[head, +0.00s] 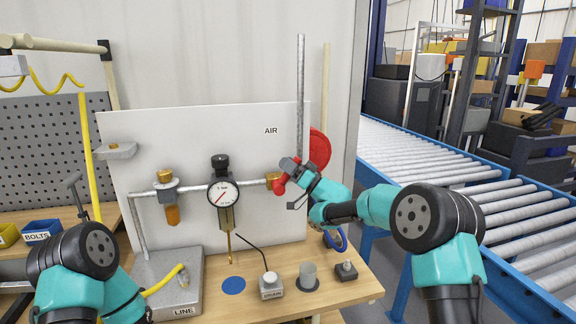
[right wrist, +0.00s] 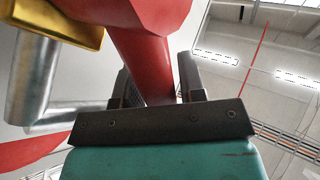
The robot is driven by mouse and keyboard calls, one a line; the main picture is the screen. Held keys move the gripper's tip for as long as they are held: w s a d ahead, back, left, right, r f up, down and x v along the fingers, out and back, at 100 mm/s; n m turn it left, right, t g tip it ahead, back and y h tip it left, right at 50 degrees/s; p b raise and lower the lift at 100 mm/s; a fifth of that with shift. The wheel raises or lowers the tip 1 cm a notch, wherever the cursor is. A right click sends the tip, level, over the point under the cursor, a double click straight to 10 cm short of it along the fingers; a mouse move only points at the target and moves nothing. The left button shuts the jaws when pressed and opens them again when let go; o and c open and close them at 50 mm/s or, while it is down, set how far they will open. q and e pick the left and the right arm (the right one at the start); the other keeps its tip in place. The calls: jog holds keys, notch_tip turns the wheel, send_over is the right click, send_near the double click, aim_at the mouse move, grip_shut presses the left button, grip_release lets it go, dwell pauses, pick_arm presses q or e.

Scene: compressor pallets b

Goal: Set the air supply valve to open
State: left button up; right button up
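The air supply valve has a brass body (head: 272,177) on the silver pipe, below the AIR label. Its red handle (head: 280,186) hangs down and slants beside my right gripper (head: 290,177). In the right wrist view, the brass body (right wrist: 72,18) is at the upper left and the red handle (right wrist: 145,62) runs down between the two dark fingers of my right gripper (right wrist: 160,88). The fingers straddle the handle closely; I cannot tell whether both press on it. My left arm shows at the lower left of the head view, but its gripper is not in view.
A gauge (head: 223,194) and an amber-bowled filter (head: 172,214) sit on the same pipe. A vertical grey pipe (head: 300,90) and a red disc (head: 319,150) are close to my right gripper.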

jog(key=shift+o, duration=1.3)
jog(key=v, duration=1.7)
jog(key=shift+d, duration=0.15)
